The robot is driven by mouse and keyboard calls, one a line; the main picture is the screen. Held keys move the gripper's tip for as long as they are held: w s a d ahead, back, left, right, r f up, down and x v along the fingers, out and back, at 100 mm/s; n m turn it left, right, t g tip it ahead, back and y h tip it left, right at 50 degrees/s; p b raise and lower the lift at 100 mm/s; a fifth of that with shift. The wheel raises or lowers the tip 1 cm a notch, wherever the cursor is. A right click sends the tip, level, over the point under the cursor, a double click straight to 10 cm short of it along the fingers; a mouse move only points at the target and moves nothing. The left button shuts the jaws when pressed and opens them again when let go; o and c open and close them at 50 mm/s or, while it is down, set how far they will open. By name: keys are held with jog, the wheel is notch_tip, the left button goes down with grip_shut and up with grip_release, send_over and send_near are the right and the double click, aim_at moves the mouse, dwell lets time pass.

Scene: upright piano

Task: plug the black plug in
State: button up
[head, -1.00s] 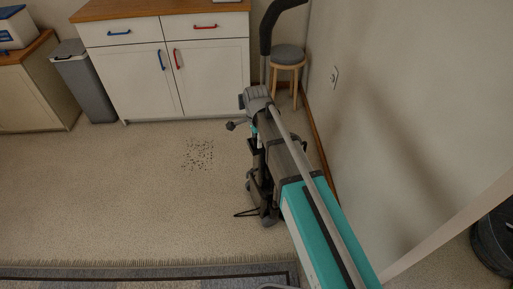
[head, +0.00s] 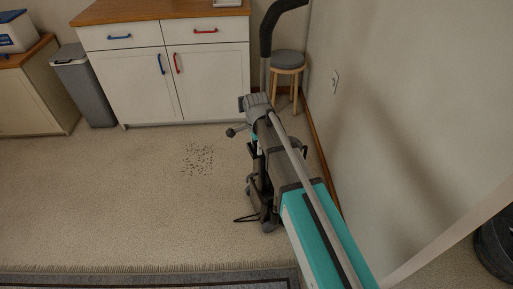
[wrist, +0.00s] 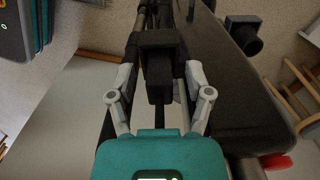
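In the wrist view my gripper (wrist: 160,62) has its two pale finger links on either side of a black, stepped block, the black plug (wrist: 159,82). The fingers appear closed on its wide part. A thin dark cord runs from its narrow end back toward my teal wrist. The plug's far face and prongs are hidden. A pale wall outlet (head: 334,82) shows on the right wall in the head view, apart from my arm. In the head view my gripper and the plug cannot be made out clearly among dark parts.
A round grey stool (head: 287,62) stands in the corner beside the white cabinet (head: 139,85). A grey bin (head: 86,88) is farther left. Dark specks (head: 198,158) lie on the open carpet. A fringed rug (head: 150,280) lies in front.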

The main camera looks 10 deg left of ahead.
grip_shut()
jog(key=shift+r, duration=0.15)
notch_tip(320, 180, up, 2)
jog(key=shift+p, duration=1.15)
jog(key=s+d+r+p, duration=0.6)
jog(key=s+r+p, duration=0.4)
jog(key=s, duration=0.2)
jog(key=shift+s+r+p, duration=0.35)
jog(key=shift+r, duration=0.1)
notch_tip(320, 180, up, 13)
jog(key=p, duration=1.3)
jog(key=shift+r+p, duration=0.15)
jog(key=shift+p, duration=0.15)
jog(key=shift+a, duration=0.15)
